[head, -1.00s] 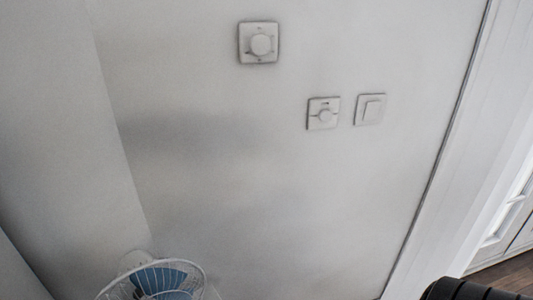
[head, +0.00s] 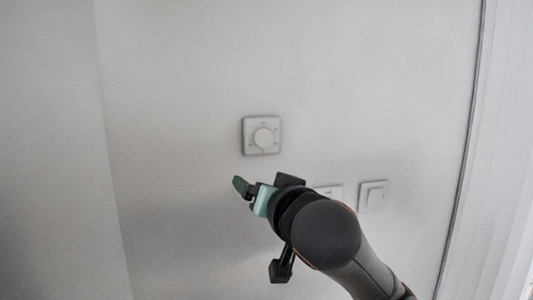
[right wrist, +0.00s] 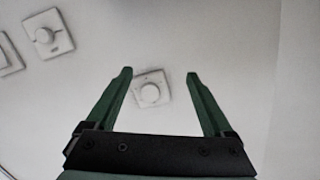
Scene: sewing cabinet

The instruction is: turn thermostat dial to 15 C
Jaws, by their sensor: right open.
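The thermostat appears to be the upper white square plate (head: 262,135) on the wall, with a round dial in its middle. Its markings and setting are too small to read. In the right wrist view this plate (right wrist: 151,90) shows between the fingertips, apart from them. My right gripper (head: 252,192) is open and empty, in front of the wall and below the plate in the head view. It also shows in the right wrist view (right wrist: 158,75), with its two green fingers spread. My left gripper is out of view.
A second plate with a round knob (right wrist: 47,34) is mostly hidden behind my right arm in the head view. A flat switch (head: 373,196) sits beside it. The wall around the upper plate is bare. A door frame (head: 500,150) stands at right.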

